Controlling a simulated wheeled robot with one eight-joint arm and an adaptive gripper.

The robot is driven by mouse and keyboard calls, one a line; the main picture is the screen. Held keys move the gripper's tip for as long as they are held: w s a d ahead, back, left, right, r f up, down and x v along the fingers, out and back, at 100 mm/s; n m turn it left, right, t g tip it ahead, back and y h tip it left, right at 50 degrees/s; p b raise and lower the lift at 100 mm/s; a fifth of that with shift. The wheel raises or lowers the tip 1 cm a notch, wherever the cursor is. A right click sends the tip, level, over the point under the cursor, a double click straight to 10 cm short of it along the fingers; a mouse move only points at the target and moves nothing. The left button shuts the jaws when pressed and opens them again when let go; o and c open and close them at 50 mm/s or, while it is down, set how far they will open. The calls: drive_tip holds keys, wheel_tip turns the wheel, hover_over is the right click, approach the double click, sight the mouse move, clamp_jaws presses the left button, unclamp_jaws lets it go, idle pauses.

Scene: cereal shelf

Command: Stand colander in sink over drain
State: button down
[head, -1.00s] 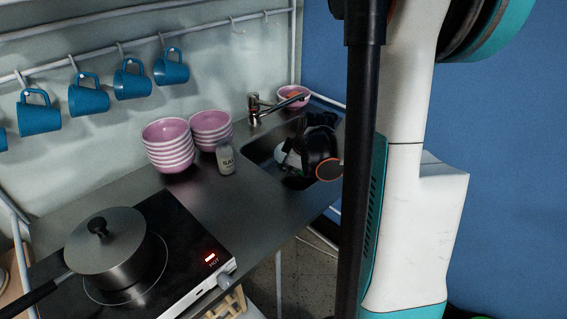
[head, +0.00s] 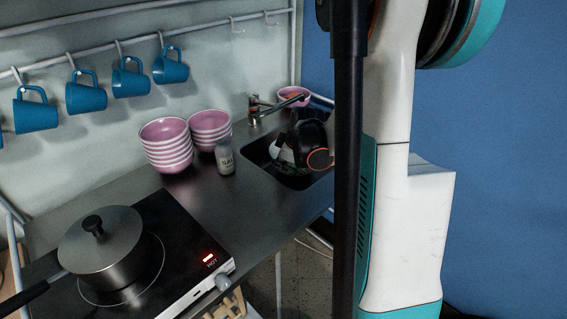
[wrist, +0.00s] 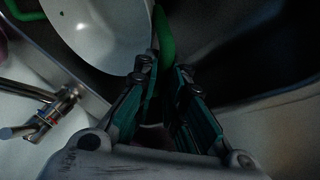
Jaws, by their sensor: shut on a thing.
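The colander (wrist: 105,38) is a white bowl with green handles at the upper left of the wrist view. My gripper (wrist: 163,75) is shut on its near green handle. The colander appears tilted, with its inside facing the camera. In the head view, my dark gripper (head: 306,142) is at the sink (head: 254,158) and hides most of the colander; a small white part (head: 283,153) shows beside it. The sink's dark basin also shows in the wrist view (wrist: 255,45). The drain is hidden, and I cannot tell whether the colander touches the basin floor.
The tap (head: 262,104) stands behind the sink, close to my gripper. A pink bowl (head: 293,96) is at the back right. Stacked pink bowls (head: 167,150) and a salt shaker (head: 225,158) stand left of the sink. A pot (head: 100,245) sits on the hob marked HOT.

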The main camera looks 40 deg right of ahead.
drive_tip(key=c, duration=1.7)
unclamp_jaws()
drive_tip(key=shift+o, duration=0.2)
drive_tip(key=p+v, duration=0.4)
drive_tip(key=v, duration=0.8)
drive_tip(key=shift+p, duration=0.3)
